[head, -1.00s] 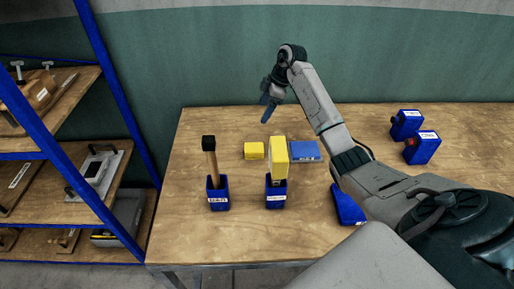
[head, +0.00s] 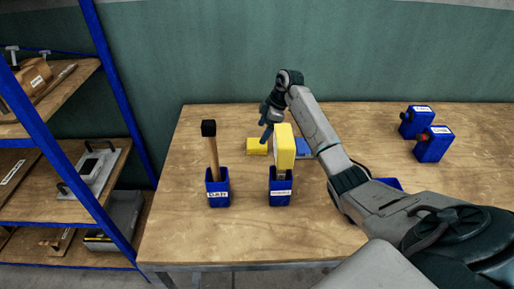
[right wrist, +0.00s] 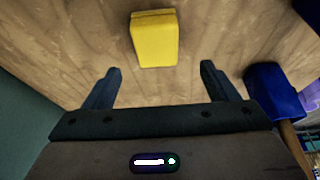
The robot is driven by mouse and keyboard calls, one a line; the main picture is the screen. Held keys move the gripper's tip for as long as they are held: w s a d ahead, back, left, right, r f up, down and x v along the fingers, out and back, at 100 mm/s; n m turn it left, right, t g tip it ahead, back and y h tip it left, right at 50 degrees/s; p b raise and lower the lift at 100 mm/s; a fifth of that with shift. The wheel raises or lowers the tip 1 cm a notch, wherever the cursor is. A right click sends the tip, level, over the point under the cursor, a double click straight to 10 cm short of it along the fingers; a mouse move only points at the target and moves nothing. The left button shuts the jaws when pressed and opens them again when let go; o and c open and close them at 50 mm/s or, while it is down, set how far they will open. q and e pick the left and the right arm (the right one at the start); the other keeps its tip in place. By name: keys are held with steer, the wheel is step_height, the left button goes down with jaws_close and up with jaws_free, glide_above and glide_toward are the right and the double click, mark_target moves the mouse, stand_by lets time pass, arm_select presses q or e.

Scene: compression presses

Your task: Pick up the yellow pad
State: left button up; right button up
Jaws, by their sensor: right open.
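The yellow pad (head: 257,146) is a small yellow block lying on the wooden table (head: 200,240), behind the two blue holders. My right gripper (head: 266,132) is above it, at its right edge in the head view. In the right wrist view the pad (right wrist: 154,40) lies just beyond the fingertips, roughly in line with the gap between the fingers (right wrist: 160,69). The right gripper is open with nothing between its fingers. My left gripper is in neither view.
A blue holder (head: 218,190) with a wooden-handled, black-topped tool (head: 212,152) stands front left of the pad. Another blue holder (head: 280,192) bears a yellow-topped tool (head: 284,146). Two blue boxes (head: 416,122) (head: 434,145) stand at the right. A blue-framed shelf (head: 108,150) is left.

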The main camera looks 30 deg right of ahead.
mark_target(257, 142)
steer(key=shift+x, duration=1.05)
steer(key=shift+w+a+f+p, duration=0.15)
steer(key=shift+w+f+p, duration=0.05)
steer(key=shift+f+p, duration=0.35)
steer(key=x, duration=0.1)
steer(key=p+x, duration=0.1)
steer(key=x, duration=0.1)
steer(key=shift+w+f, duration=0.1)
steer(key=shift+f, duration=0.6)
steer(key=shift+c, duration=0.4)
steer(key=c, duration=1)
